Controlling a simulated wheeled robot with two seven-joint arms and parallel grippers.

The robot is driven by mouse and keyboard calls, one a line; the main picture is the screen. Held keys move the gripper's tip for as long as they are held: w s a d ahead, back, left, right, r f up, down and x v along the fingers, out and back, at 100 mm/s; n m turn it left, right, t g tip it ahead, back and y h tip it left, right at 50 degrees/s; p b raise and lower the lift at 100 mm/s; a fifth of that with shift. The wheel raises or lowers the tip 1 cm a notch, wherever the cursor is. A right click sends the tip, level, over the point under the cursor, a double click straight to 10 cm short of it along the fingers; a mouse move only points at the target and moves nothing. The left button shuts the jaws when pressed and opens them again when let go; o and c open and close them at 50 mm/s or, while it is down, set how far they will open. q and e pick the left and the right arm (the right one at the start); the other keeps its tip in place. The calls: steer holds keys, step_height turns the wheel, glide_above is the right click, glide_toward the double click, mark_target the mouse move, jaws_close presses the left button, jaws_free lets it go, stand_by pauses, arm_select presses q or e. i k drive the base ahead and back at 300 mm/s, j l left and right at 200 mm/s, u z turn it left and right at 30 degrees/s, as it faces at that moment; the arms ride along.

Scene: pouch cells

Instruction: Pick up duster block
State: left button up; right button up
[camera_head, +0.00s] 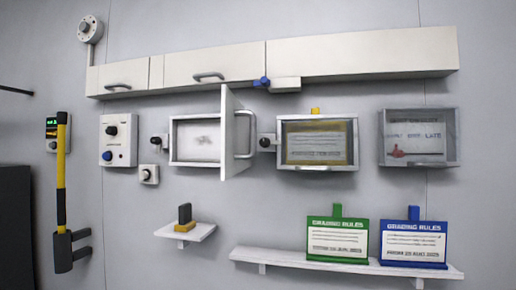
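What looks like the duster block (184,220) stands on a small white wall shelf (196,234) at the lower middle left. It has a yellow base and a dark upright part on top. Nothing touches it except the shelf under it. Neither of my grippers shows in the head view.
A long shelf (262,256) at the lower right bears a green sign (337,238) and a blue sign (413,242). Above are wall boxes; the left box's door (231,135) stands open outward. A yellow-handled hammer-like tool (61,175) hangs at left. Cabinets (360,53) run along the top.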

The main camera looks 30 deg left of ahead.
mark_target(185, 224)
steer(key=u, duration=1.6)
